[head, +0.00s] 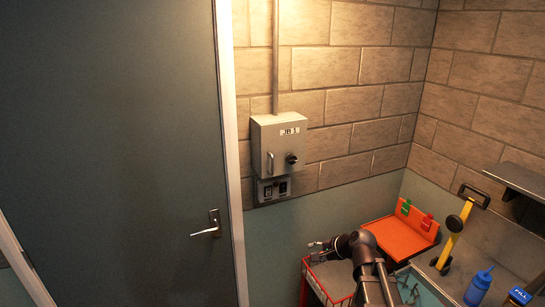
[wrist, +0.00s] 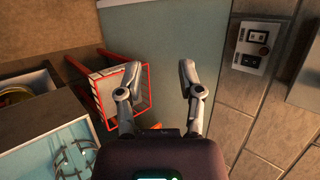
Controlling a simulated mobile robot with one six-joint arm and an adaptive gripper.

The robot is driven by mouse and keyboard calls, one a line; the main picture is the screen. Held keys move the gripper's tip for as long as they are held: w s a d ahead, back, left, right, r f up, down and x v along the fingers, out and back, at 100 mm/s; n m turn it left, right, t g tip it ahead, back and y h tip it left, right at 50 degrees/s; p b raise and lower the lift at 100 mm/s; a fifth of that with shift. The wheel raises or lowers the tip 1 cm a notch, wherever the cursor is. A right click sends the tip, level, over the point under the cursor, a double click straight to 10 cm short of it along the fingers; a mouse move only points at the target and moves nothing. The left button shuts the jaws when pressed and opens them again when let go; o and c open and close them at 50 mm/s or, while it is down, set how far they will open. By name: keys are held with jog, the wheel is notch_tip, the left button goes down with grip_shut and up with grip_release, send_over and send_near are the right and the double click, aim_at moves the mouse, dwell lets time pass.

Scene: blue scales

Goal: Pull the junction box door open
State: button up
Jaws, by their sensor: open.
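The junction box (head: 280,143) is a grey metal box on the brick wall, with a label near its top. Its door looks shut. A pale upright handle (head: 270,162) is on the left of the door, and a black knob (head: 291,158) is to the right. My gripper (head: 313,248) is below and to the right of the box, well apart from it. In the wrist view my gripper (wrist: 160,70) is open, with nothing between its fingers. A pale grey surface at the right edge of that view may be part of the box.
A switch and socket panel (head: 273,188) sits just below the box; it also shows in the wrist view (wrist: 251,47). A red-framed cart (head: 318,283) is under my gripper. An orange tray (head: 400,240) and a blue bottle (head: 478,286) are at right. A grey room door (head: 130,150) is at left.

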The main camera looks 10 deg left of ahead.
jog(key=w+a+r+m+t+y+p, duration=0.35)
jog(key=w+a+r+m, duration=0.35)
jog(key=r, duration=0.4)
jog(key=m+t+y+p, duration=0.15)
jog(key=m+t, duration=0.25)
jog(key=m, duration=0.7)
send_near(272, 172)
notch_tip(272, 172, up, 4)
jog(key=s+d, duration=0.2)
jog(key=d, duration=0.1)
jog(key=shift+s+a+r+p, duration=0.1)
jog(key=shift+s+a+p, duration=0.1)
jog(key=shift+p, duration=0.1)
jog(key=shift+w+a, duration=0.1)
jog(key=shift+w, duration=0.05)
jog(key=x, duration=1.3)
jog(key=shift+w+a, duration=0.1)
jog(key=shift+w, duration=0.15)
grip_shut()
